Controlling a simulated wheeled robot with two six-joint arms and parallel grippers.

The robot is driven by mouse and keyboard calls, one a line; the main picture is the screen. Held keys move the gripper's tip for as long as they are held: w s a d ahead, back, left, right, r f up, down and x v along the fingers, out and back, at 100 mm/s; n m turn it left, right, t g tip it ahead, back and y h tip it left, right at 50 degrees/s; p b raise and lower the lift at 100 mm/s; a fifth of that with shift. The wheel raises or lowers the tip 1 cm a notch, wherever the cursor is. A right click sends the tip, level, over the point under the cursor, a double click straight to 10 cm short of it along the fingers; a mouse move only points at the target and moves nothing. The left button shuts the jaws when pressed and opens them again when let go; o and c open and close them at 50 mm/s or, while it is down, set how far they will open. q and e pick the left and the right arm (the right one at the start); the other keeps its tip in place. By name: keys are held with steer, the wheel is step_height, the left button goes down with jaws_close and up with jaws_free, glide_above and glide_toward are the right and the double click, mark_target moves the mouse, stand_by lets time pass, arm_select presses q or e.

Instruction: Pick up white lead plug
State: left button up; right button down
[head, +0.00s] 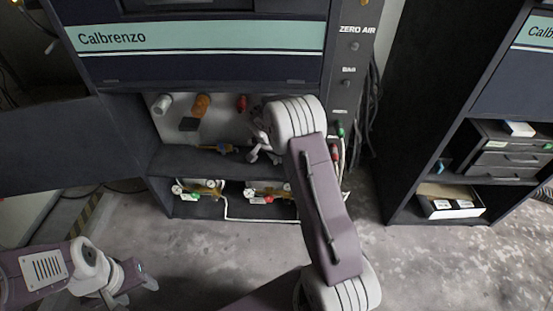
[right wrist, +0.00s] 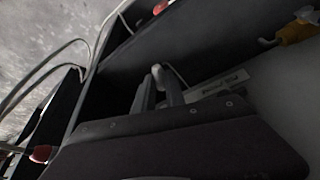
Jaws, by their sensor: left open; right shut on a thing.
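My right gripper (head: 258,150) reaches into the open bay of the cabinet, mostly hidden behind my right arm in the head view. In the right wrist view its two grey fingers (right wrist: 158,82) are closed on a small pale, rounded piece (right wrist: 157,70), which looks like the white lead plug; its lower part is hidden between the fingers. Another white cylindrical plug (head: 162,103) sits on the bay's light back panel, left of an orange plug (head: 201,105) and a red one (head: 241,102). My left gripper (head: 142,279) is open and empty, low at the left above the floor.
The dark shelf (head: 190,162) lies under the bay, with gauges and valves (head: 195,190) below it. An open door panel (head: 50,145) stands at the left. Cables hang by the cabinet's right side. A second cabinet (head: 425,110) stands at the right. The floor between is clear.

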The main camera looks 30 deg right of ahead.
step_height(320, 180, up, 4)
steer(key=shift+r+p, duration=0.2)
steer(key=shift+p, duration=0.7)
arm_select(q)
steer(key=b, duration=0.2)
steer(key=shift+b, duration=0.4)
arm_select(e)
steer(key=s+a, duration=0.5)
steer(key=s, duration=0.3)
steer(key=s+a+f, duration=0.1)
steer(key=s+a, duration=0.4)
steer(key=s, duration=0.3)
steer(key=shift+s+a, duration=0.15)
steer(key=shift+s, duration=0.25)
steer(key=w+a+r+n+t+y, duration=0.2)
steer(key=w+a+r+n, duration=0.25)
steer(key=r+n, duration=0.4)
arm_select(q)
step_height(320, 180, up, 37)
steer(key=p, duration=3.7)
steer(key=shift+r, duration=0.2)
arm_select(e)
step_height(320, 180, up, 30)
steer(key=s+n+y, duration=0.1)
steer(key=n, duration=0.1)
steer(key=shift+d+y, duration=0.3)
steer(key=shift+d, duration=0.05)
steer(key=shift+n, duration=0.25)
